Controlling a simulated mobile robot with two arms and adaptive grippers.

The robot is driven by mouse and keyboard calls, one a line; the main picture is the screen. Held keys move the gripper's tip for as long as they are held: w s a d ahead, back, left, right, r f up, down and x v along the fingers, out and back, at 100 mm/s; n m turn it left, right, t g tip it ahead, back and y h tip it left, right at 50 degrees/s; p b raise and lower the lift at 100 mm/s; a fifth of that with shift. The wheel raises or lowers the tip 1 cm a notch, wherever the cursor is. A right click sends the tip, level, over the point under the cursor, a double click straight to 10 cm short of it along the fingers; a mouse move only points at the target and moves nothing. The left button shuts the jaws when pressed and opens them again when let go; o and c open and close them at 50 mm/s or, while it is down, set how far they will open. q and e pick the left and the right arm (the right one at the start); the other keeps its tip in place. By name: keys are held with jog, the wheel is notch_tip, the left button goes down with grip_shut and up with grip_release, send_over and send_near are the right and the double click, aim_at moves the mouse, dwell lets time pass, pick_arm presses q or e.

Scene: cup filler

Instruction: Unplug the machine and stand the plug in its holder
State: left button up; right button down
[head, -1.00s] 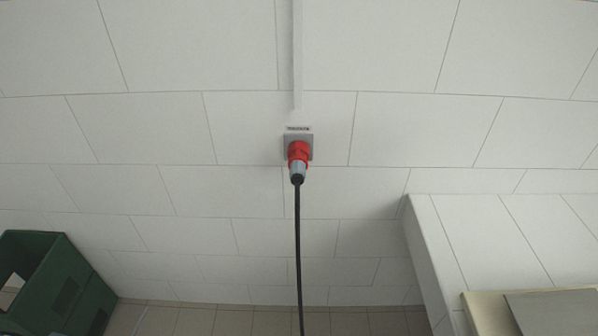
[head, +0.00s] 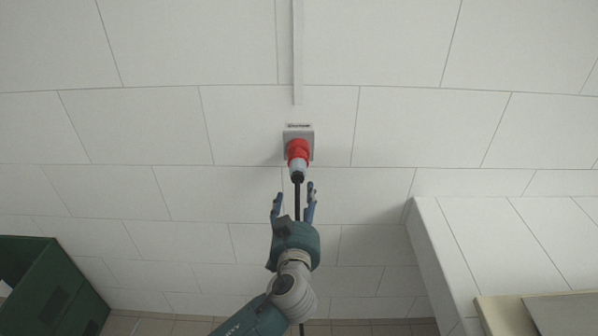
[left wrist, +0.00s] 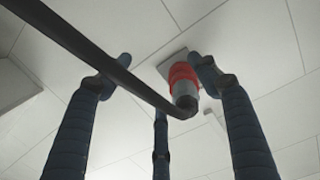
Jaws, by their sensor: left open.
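The red and grey plug (head: 298,160) sits in the grey wall socket (head: 299,131), with its black cable (head: 298,197) hanging down from it. My left gripper (head: 294,190) is open just below the plug, its fingers pointing up. In the head view the cable passes behind or between the fingers; I cannot tell which. In the left wrist view the plug (left wrist: 184,90) shows beyond the open fingertips, apart from them, and the cable (left wrist: 95,62) crosses close in front of the camera. No plug holder is in view. My right gripper is not in view.
A green crate (head: 52,290) stands at the lower left. A white tiled ledge (head: 480,245) juts out at the right, with a beige and grey surface (head: 540,310) beside it. A thin white conduit (head: 297,50) runs up from the socket. The wall around the plug is clear.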

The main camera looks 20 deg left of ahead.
aim_at(297, 180)
pick_arm(q)
jog(key=shift+n+t+y, duration=0.4)
jog(key=shift+n+t, duration=0.3)
jog(key=r, duration=0.6)
jog(key=shift+s, duration=0.4)
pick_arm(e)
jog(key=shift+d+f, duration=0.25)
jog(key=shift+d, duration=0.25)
pick_arm(q)
jog(key=shift+f, duration=0.1)
jog(key=shift+w+a, duration=0.2)
jog(key=shift+w, duration=0.35)
jog(key=x, duration=0.3)
jog(key=shift+w+a, duration=0.1)
jog(key=shift+w, duration=0.2)
jog(key=shift+b+x, duration=0.5)
jog(key=shift+x, duration=0.65)
jog(key=shift+b+x, duration=0.4)
jog(key=shift+x, duration=0.6)
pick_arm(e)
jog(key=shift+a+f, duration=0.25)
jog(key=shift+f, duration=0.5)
pick_arm(q)
jog(key=shift+f+b, duration=0.1)
jog(key=shift+b, duration=0.45)
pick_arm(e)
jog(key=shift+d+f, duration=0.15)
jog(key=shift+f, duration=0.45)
